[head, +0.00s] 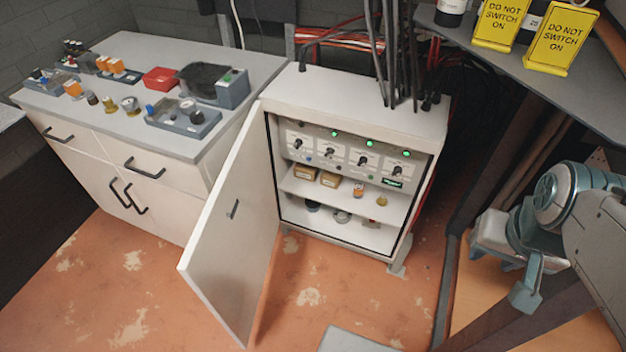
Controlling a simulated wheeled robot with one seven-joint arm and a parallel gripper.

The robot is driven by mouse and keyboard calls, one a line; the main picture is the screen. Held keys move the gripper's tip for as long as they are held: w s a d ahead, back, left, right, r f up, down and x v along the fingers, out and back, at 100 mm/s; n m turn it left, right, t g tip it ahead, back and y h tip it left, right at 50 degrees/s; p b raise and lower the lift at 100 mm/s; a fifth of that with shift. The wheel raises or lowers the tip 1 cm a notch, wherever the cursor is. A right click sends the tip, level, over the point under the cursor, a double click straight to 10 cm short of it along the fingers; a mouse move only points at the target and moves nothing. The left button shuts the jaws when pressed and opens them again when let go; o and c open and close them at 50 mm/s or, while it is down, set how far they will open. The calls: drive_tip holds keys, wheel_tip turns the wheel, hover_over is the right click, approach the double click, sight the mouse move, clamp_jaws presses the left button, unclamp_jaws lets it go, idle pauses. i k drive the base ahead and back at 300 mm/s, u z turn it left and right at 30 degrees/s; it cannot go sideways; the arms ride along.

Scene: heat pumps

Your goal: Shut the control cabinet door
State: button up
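The control cabinet (365,115) is a white box standing on the floor in the middle. Its door (236,235) is hinged on the left side and stands wide open, swung out toward the front left. A small dark handle (233,208) shows on the door's visible face. Inside are a panel with several dark knobs and green lights (350,155), and shelves with small parts. My gripper (524,292) is at the right, apart from the cabinet and well away from the door. Whether its fingers are open or shut is not clear.
A white drawer counter (120,165) with electrical parts on top stands left, close behind the door. A dark table (540,85) with yellow warning signs (558,42) is at upper right. Cables rise from the cabinet top. The floor (300,295) before the cabinet is mostly clear.

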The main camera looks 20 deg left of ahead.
sight(224, 261)
drive_tip(key=z, duration=2)
drive_tip(key=k, duration=2.35)
drive_tip(key=u, duration=2)
drive_tip(key=i, duration=0.5)
drive_tip(key=u, duration=0.85)
drive_tip(key=k, duration=0.3)
drive_tip(key=z, duration=0.8)
